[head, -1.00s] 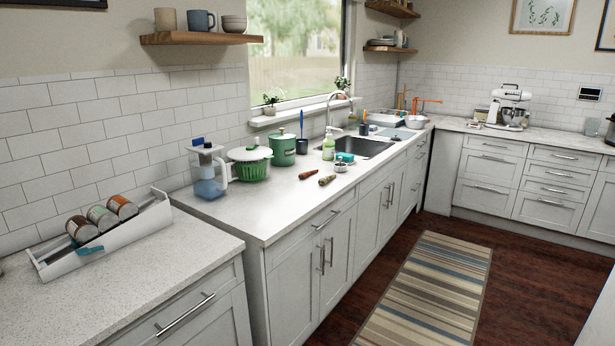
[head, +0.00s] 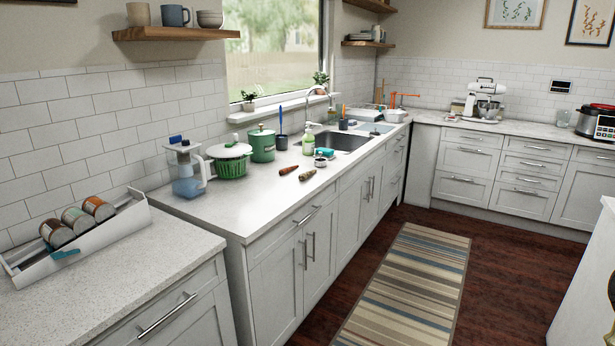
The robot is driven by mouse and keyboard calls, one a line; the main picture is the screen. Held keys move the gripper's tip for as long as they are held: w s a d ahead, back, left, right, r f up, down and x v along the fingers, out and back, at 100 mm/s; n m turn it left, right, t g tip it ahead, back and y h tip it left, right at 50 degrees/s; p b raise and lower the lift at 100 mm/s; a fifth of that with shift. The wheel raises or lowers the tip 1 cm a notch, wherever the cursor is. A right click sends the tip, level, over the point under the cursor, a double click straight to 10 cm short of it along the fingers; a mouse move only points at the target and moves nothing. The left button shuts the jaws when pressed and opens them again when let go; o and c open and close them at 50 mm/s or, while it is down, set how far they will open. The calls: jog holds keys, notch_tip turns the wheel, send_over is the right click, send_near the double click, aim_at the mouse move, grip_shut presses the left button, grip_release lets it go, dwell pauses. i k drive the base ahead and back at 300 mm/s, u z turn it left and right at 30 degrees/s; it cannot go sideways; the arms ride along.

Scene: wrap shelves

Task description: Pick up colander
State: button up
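A green slotted basket like a colander (head: 232,168) stands on the left counter, with a white lid-like top (head: 230,150) over it. It is between a clear water pitcher (head: 188,172) and a green lidded canister (head: 262,144). A small white bowl (head: 396,116) sits beyond the sink near the corner; it is too small to tell whether it has holes. My gripper is not in the head view.
The sink (head: 345,140) is farther along the counter. Two pepper mills (head: 298,173) lie in front of the canister. A can rack (head: 80,240) stands on the near counter. A striped rug (head: 410,285) covers part of the open floor.

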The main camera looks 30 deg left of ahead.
aim_at(391, 117)
jog(key=z, duration=0.05)
jog(key=i, duration=3.65)
jog(key=u, duration=0.55)
jog(key=i, duration=1.7)
jog(key=u, duration=0.25)
